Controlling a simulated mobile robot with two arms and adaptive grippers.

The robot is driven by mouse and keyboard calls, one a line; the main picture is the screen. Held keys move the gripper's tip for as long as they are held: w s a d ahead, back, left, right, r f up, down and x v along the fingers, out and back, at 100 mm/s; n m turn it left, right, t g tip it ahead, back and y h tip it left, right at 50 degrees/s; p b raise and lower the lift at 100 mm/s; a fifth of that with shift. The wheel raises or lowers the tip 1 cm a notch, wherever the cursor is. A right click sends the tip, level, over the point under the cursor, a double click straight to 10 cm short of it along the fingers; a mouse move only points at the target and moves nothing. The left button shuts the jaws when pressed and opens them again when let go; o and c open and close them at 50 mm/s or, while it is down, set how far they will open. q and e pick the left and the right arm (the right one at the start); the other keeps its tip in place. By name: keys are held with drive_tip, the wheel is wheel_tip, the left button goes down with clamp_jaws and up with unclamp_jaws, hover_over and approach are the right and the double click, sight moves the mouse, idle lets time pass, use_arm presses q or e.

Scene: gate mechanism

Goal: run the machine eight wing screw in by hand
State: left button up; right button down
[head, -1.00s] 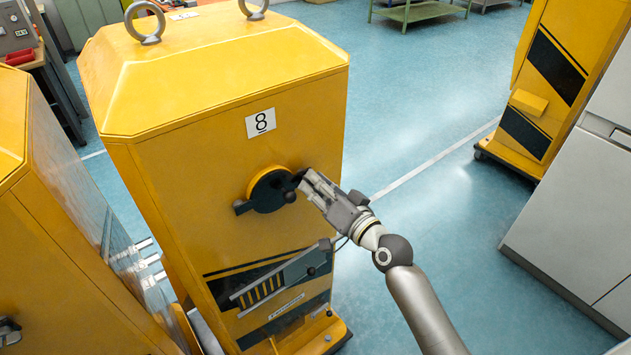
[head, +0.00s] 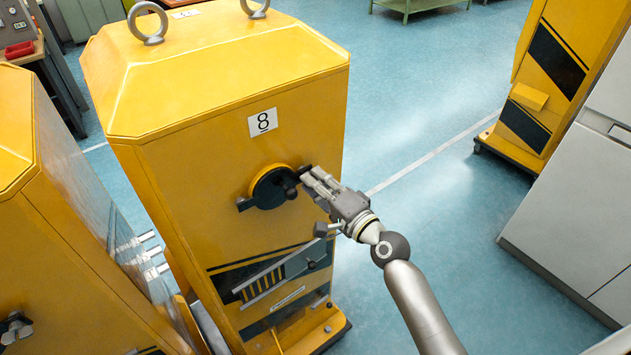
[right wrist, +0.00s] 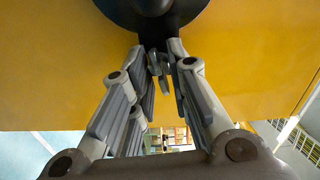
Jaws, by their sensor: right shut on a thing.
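The wing screw (head: 267,189) is a dark round hub with wings, set in the front face of the yellow machine marked 8 (head: 225,140). One wing points left and slightly down; the opposite one points to my right gripper (head: 306,176). The right gripper is shut on that wing at the hub's upper right, and its fingers partly hide it. In the right wrist view the fingers (right wrist: 158,60) close around a dark wing below the round hub (right wrist: 153,12). My left gripper is not in view.
A slanted slot with a small dark knob (head: 311,264) lies below the screw. Another yellow machine (head: 75,225) stands close on the left. A grey cabinet (head: 570,215) stands at the right. The blue floor (head: 425,120) between is clear.

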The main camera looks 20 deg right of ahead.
drive_tip(key=shift+s+d+f+m, duration=0.1)
drive_tip(key=shift+f+m, duration=0.15)
drive_tip(key=shift+m, duration=0.05)
idle(1.4)
drive_tip(key=c, duration=1.6)
unclamp_jaws()
drive_tip(key=shift+c, duration=0.2)
drive_tip(key=shift+s+d+r, duration=0.15)
drive_tip(key=shift+d, duration=0.1)
drive_tip(key=shift+s, duration=0.1)
drive_tip(key=v, duration=1.2)
